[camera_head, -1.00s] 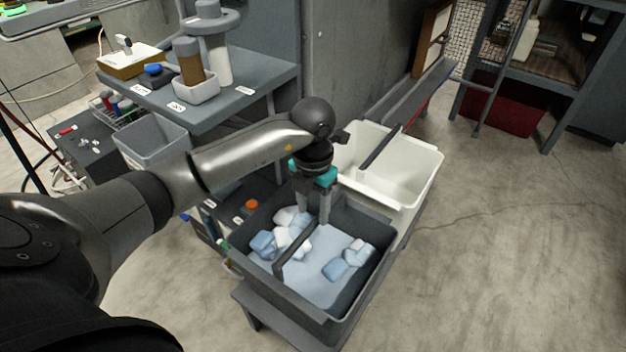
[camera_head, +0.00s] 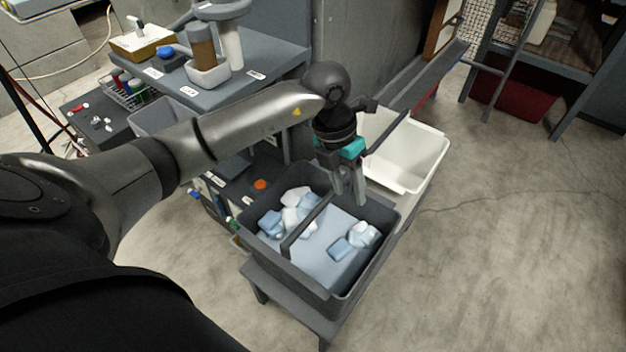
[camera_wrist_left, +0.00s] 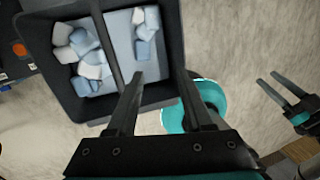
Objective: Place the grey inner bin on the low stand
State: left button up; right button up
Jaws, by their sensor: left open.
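The grey bin (camera_head: 367,262), with a dark bar handle (camera_head: 307,222) across it, rests on a low grey stand (camera_head: 262,280). It holds several pale blue and white lumps. It also shows in the left wrist view (camera_wrist_left: 165,93). My left gripper (camera_head: 351,195) is open above the bin's far side, fingers pointing down, near the handle's upper end. In the left wrist view the handle lies beside the left finger; whether they touch is unclear. My right gripper (camera_wrist_left: 264,76) shows only at the right of the left wrist view, fingers apart and empty.
A white bin (camera_head: 425,160) stands just behind the grey bin. A grey shelf unit (camera_head: 270,70) with containers stands to the left. A dark rack with a red box (camera_head: 515,105) is at the back right. The concrete floor at right is clear.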

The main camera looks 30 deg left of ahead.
pick_arm(q)
jog(key=s+d+r+h, duration=0.1)
jog(key=d+r+h, duration=0.1)
jog(key=d+h, duration=0.65)
jog(key=d+r+n+t+h, duration=0.5)
jog(key=d+r+t+h, duration=0.1)
jog(key=d+r, duration=0.55)
jog(key=w+a+r+n+t+y, duration=0.4)
jog(key=w+a+n+t, duration=0.15)
jog(key=n+t, duration=0.55)
jog(key=s+a+f+n+y, duration=0.1)
jog(key=a+f+n+y, duration=1.05)
jog(key=n+y, duration=0.2)
jog(key=s+f+n+g, duration=0.2)
jog(key=s+f+g, duration=0.2)
jog(key=s+f, duration=0.1)
jog(key=s+f+n+g, duration=0.2)
jog(key=s+f+g, duration=0.2)
jog(key=s+f, duration=0.2)
jog(key=s+a+f+n+g, duration=0.1)
jog(key=s+f+n+g, duration=0.1)
jog(key=s+f+g, duration=0.3)
jog(key=shift+s+f+h, duration=0.15)
jog(key=shift+s+f, duration=0.05)
jog(key=shift+s, duration=0.75)
jog(key=shift+s+f+h, duration=0.15)
jog(key=shift+s+f, duration=0.05)
jog(key=shift+s, duration=0.7)
jog(key=shift+s+d, duration=0.1)
jog(key=shift+s, duration=0.1)
